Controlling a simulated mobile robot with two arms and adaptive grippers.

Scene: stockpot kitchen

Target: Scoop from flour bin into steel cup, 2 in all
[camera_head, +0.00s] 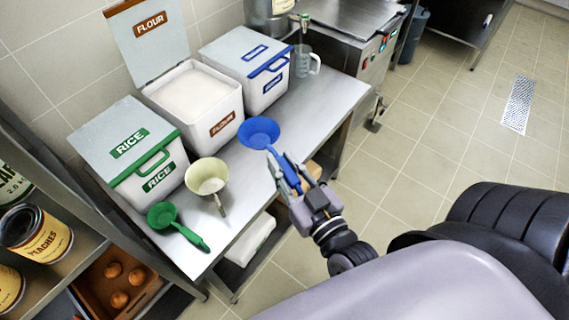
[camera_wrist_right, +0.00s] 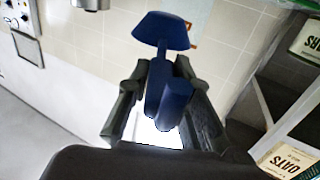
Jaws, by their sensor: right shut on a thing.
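The flour bin (camera_head: 196,105) is a white tub with a brown label, its lid (camera_head: 150,45) raised and white flour (camera_head: 190,88) inside. My right gripper (camera_head: 300,191) is shut on the handle of a blue scoop (camera_head: 259,132), over the counter's front edge, in front of and to the right of the flour bin. The scoop's bowl looks empty. In the right wrist view the scoop (camera_wrist_right: 162,32) points away from the fingers (camera_wrist_right: 165,100). A steel vessel (camera_head: 268,18) shows partly at the top edge; I cannot tell whether it is the steel cup. My left gripper is out of view.
A closed rice bin (camera_head: 152,180) stands left of the flour bin, a closed blue-labelled bin (camera_head: 264,90) right of it.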

